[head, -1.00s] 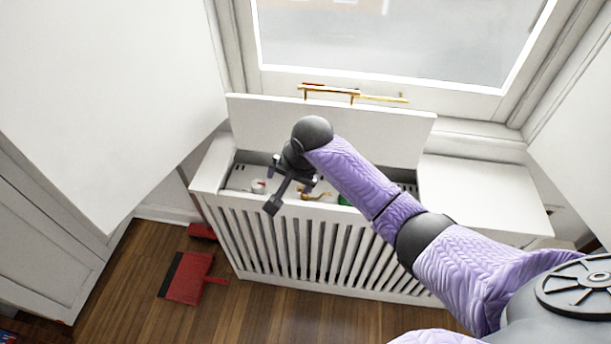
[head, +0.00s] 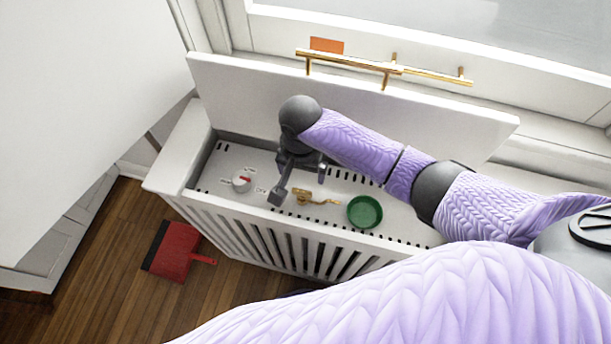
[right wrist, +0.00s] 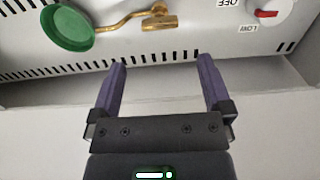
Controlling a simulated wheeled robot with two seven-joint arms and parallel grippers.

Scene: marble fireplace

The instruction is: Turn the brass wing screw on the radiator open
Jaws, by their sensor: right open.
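The brass wing screw (head: 303,196) lies on the grey top of the radiator (head: 225,160), inside the white slatted cover. A thin bent brass stem runs from it towards a green round dish (head: 365,212). The brass piece also shows in the right wrist view (right wrist: 160,22), beyond the fingertips. My right gripper (head: 301,182) is open and empty, close by the screw and apart from it in the wrist view. Its two purple fingers (right wrist: 162,62) stand wide apart. My left gripper is out of view.
A white dial with a red pointer (head: 241,180) sits left of the screw, with printed labels around it. The raised white lid (head: 330,95) stands behind my right arm. A brass rail (head: 345,62) runs behind the lid. A red dustpan (head: 175,252) lies on the wooden floor.

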